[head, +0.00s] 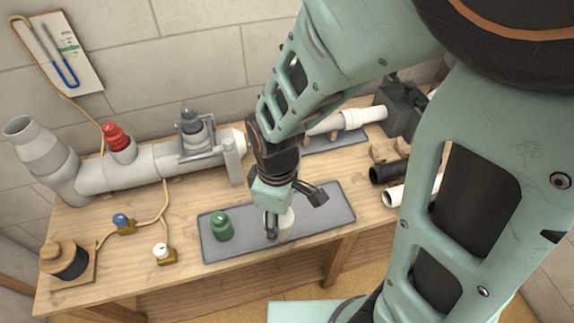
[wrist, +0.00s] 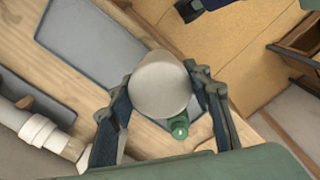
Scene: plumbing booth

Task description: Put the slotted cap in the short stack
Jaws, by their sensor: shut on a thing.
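My gripper (head: 276,222) points down over the grey mat (head: 325,208) and is shut on a pale grey-white round piece (head: 287,223). The same piece (wrist: 160,85) fills the space between the fingers in the wrist view. No slot shows on it, so I cannot tell whether it is the slotted cap. I cannot tell whether it touches the mat. A green cap (head: 222,226) stands on the mat to its left. The grey pipe run on the bench has a short upright branch holding a red cap (head: 116,136) and another with a dark grey cap (head: 189,119).
A wide open pipe end (head: 20,127) rises at the far left. A blue valve (head: 122,222), a white-knobbed valve (head: 162,251) and a black-banded cylinder (head: 66,260) stand front left. Black (head: 388,172) and white pipes lie at the right.

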